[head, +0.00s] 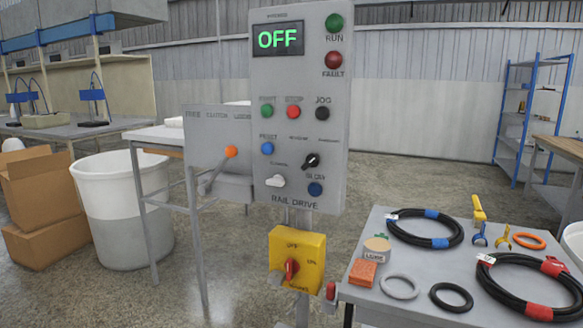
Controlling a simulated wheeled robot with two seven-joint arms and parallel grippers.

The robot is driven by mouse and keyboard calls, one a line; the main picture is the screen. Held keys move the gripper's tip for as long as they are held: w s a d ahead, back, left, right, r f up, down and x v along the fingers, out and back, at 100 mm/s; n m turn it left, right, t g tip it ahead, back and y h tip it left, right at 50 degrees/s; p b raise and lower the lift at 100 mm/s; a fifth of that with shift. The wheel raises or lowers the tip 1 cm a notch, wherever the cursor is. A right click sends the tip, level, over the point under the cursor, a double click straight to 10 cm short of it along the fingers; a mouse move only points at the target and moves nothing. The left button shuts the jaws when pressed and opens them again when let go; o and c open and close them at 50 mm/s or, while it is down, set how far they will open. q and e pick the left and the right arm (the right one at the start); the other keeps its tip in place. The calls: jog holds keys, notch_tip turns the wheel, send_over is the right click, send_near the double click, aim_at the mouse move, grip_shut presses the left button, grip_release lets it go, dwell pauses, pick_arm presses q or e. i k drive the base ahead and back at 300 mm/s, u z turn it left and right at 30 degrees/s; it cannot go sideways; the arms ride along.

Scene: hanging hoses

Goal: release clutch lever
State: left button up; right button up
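The clutch lever (217,170) is a grey rod with an orange ball knob (231,152). It is on a grey box (205,128) at the left side of the rail drive panel (297,75). The rod tilts up to the right, with the knob at its upper end. Small labels run along the top of the box; the left one looks like FREE, the right one is hard to read. Neither of my grippers is in view.
A yellow switch box (312,250) with a red handle hangs below the panel. A grey table (375,300) at right holds coiled black hoses (425,228), rings and small parts. A white bin (125,205) and cardboard boxes (40,200) stand left. Floor behind the panel is open.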

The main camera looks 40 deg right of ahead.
aim_at(231, 151)
jog(key=z, duration=1)
jog(key=k, duration=0.6)
jog(key=z, duration=0.3)
jog(key=i, duration=1.1)
jog(key=u, duration=0.85)
jog(key=i, duration=0.3)
jog(key=u, duration=0.4)
